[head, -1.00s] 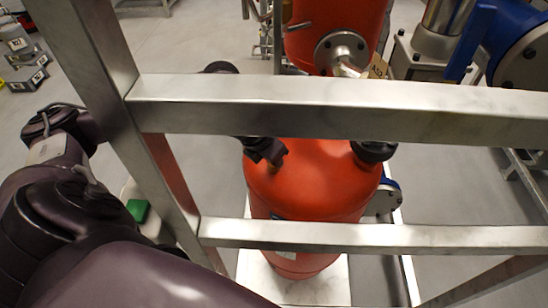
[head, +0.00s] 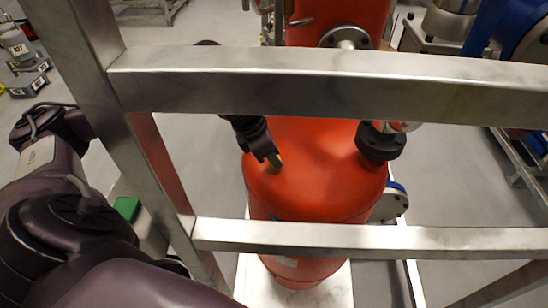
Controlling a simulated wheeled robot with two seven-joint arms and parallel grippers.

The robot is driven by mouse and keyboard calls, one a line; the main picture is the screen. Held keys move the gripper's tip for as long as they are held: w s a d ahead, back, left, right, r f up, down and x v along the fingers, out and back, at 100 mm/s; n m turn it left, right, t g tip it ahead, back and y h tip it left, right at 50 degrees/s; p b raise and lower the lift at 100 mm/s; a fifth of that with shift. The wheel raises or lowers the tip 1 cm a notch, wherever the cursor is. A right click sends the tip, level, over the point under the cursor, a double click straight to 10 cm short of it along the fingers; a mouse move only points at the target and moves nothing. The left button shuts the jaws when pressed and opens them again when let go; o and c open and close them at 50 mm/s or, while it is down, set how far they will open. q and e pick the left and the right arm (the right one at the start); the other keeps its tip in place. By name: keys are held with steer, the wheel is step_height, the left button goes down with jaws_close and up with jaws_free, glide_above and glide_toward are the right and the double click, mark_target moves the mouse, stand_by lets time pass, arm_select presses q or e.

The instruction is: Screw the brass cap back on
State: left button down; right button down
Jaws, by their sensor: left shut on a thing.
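A red tank (head: 318,185) stands upright behind a metal frame. My left gripper (head: 273,160) reaches down behind the frame's upper rail to the left part of the tank's domed top. It is shut on a small yellowish piece, the brass cap (head: 277,161), of which only a sliver shows. The cap is at or just above the tank top; I cannot tell whether it touches a thread, as the fingers hide the spot. My right gripper is not in view.
The metal frame's upper rail (head: 330,85) and lower rail (head: 370,239) cross in front of the tank. A black flange (head: 380,142) sits on the tank's right shoulder. A green block (head: 126,208) is at left. Another red vessel (head: 340,20) stands behind.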

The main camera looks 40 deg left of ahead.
arm_select(q)
steer(key=shift+w+a+m+g+b, duration=0.1)
steer(key=shift+a+m+g+b, duration=0.25)
steer(key=shift+m, duration=0.65)
steer(key=shift+m+g+h, duration=0.25)
steer(key=shift+m+h, duration=0.15)
steer(key=shift+m, duration=0.5)
steer(key=c, duration=1.5)
jaws_free()
steer(key=shift+o, duration=0.5)
steer(key=shift+s+a+f, duration=0.1)
steer(key=shift+s+a, duration=0.1)
